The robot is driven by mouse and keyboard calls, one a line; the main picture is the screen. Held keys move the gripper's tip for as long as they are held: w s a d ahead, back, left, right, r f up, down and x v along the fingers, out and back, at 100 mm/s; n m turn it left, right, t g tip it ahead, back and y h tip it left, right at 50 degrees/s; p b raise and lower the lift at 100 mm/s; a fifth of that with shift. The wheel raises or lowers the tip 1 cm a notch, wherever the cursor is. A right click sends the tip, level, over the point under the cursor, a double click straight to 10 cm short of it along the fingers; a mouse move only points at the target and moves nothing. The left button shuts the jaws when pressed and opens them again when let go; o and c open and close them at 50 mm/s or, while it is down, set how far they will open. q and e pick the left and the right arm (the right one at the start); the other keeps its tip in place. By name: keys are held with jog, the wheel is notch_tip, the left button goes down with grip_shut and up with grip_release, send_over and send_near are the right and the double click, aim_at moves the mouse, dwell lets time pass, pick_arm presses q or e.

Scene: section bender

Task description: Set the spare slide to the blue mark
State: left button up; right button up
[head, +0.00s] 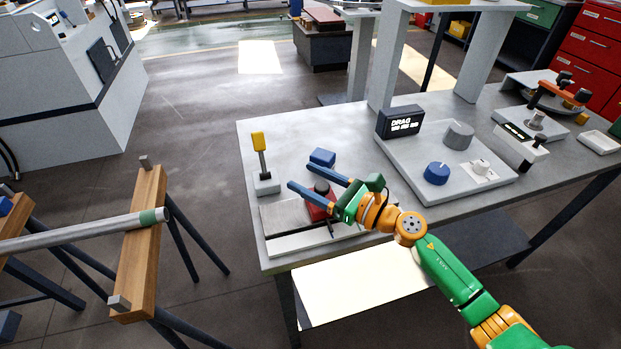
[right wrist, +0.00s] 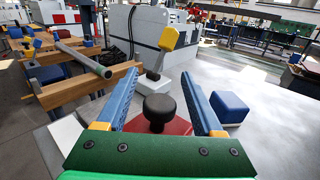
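A red slide (head: 317,212) with a black knob (head: 321,187) sits on a low pale rail base (head: 285,222) at the bench's front left corner. My right gripper (head: 300,177) is open, its two blue fingers apart above the slide. In the right wrist view the black knob (right wrist: 158,107) stands between the fingers with space on both sides, the red slide (right wrist: 178,125) under it. I see no blue mark on the rail; part of the rail is hidden by my gripper. My left gripper is not in view.
A blue block (head: 322,157) stands just behind the slide. A yellow-handled lever (head: 259,143) stands left of it. A panel with a dark display (head: 400,122), blue knob (head: 437,173) and grey knob (head: 459,135) lies right. A pipe (head: 80,232) rests on wooden-topped stands at left.

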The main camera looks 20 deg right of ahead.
jog(key=shift+s+d+f, duration=0.1)
jog(key=shift+s+d, duration=0.1)
jog(key=shift+d, duration=0.05)
jog(key=b+v, duration=0.2)
jog(key=v, duration=0.4)
jog(key=shift+s+b, duration=0.1)
jog(key=shift+b, duration=0.25)
jog(key=shift+s+d, duration=0.1)
